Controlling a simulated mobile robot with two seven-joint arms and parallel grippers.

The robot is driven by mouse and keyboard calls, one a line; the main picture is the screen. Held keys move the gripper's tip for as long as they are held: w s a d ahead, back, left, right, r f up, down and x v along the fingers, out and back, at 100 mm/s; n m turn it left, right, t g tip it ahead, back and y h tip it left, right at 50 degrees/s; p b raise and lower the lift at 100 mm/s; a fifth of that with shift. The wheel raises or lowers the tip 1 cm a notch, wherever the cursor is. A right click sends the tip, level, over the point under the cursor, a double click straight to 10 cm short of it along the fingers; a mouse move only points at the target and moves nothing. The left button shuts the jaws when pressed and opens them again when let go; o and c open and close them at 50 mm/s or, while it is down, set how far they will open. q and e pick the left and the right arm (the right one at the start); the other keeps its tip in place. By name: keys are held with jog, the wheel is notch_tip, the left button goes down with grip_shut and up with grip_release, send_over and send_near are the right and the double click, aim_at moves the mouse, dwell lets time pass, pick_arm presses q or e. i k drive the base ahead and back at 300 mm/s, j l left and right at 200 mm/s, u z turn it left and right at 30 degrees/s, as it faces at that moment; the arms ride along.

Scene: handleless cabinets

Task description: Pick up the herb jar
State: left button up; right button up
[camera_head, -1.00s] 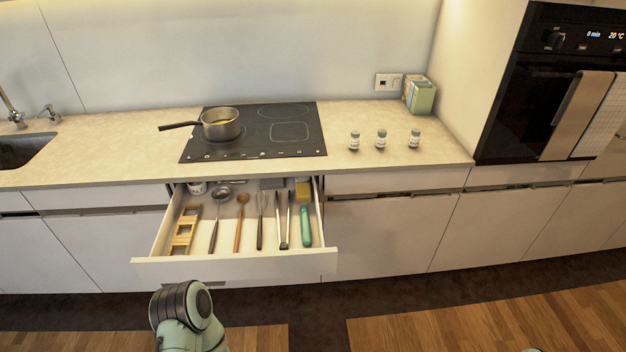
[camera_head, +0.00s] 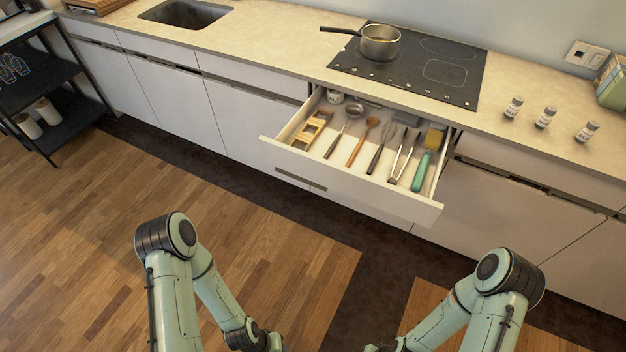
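Three small jars with pale labels and grey lids stand upright in a row on the counter at the right: a left jar (camera_head: 513,107), a middle jar (camera_head: 545,117) and a right jar (camera_head: 587,131). Another small white jar (camera_head: 335,96) is at the back left inside the open drawer, partly hidden by the counter edge. The labels are too small to read, so I cannot tell which is the herb jar. Both my arms hang low in front of the cabinets, far from the jars. Both grippers are below the bottom edge of the picture.
The open drawer (camera_head: 345,185) juts out, holding a ladle, spoon, whisk, tongs and other utensils. A pot (camera_head: 380,42) sits on the hob (camera_head: 410,68). A green box (camera_head: 612,82) stands behind the jars. A dark shelf rack (camera_head: 70,115) is at the left. The floor before the cabinets is clear.

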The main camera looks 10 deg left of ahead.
aim_at(545, 117)
jog(key=z, duration=1.3)
jog(key=i+l+u, duration=0.15)
jog(key=u, duration=1.05)
jog(key=i+l+u, duration=0.1)
jog(key=l+u, duration=0.65)
jog(key=l, duration=0.2)
jog(key=l+u, duration=0.15)
jog(key=l, duration=0.4)
jog(key=k+l+u, duration=0.15)
jog(key=l, duration=0.4)
